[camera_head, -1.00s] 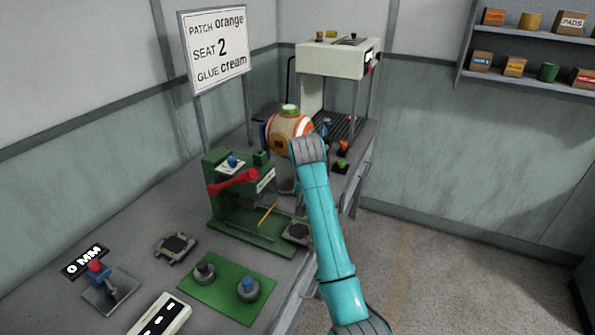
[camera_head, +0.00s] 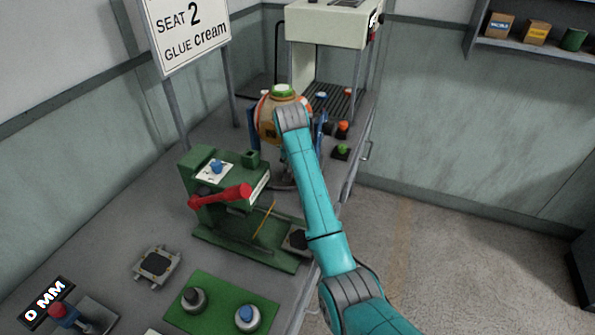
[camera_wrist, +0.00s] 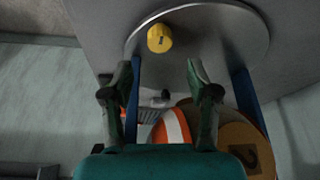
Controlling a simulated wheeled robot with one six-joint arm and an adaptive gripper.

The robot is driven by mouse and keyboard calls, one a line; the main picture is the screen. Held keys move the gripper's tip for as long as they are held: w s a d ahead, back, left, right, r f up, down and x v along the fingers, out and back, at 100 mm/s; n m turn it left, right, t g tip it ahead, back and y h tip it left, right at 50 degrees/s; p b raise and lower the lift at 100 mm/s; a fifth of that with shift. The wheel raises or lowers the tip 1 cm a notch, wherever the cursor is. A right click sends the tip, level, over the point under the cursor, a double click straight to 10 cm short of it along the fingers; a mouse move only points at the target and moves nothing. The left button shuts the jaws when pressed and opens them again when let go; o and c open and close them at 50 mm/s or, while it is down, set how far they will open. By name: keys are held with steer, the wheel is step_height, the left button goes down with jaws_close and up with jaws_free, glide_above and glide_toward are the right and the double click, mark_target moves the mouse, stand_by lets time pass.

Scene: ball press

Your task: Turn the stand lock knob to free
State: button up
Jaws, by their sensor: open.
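A small yellow knob (camera_wrist: 159,38) with a dark mark on it sits on a round grey metal plate (camera_wrist: 235,32) in the wrist view. I take it for the stand lock knob. My gripper (camera_wrist: 164,66) is open and empty, its two green fingers pointing toward the knob. The knob shows just beyond the gap between the fingertips, apart from them. The striped ball (camera_head: 268,128) stands between blue posts (camera_head: 320,130); its orange and white stripes (camera_wrist: 174,128) also show in the wrist view. In the head view my arm hides the knob and my fingers.
A green press (camera_head: 225,185) with a red lever (camera_head: 220,196) stands left of my arm. A tall cream machine (camera_head: 330,22) is behind the ball. Orange and green buttons (camera_head: 342,150) lie right of the arm near the bench edge. The floor (camera_head: 450,250) at right is clear.

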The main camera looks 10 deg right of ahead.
steer(key=x, duration=0.6)
steer(key=shift+w+f, duration=0.15)
steer(key=shift+f, duration=0.1)
jaws_close()
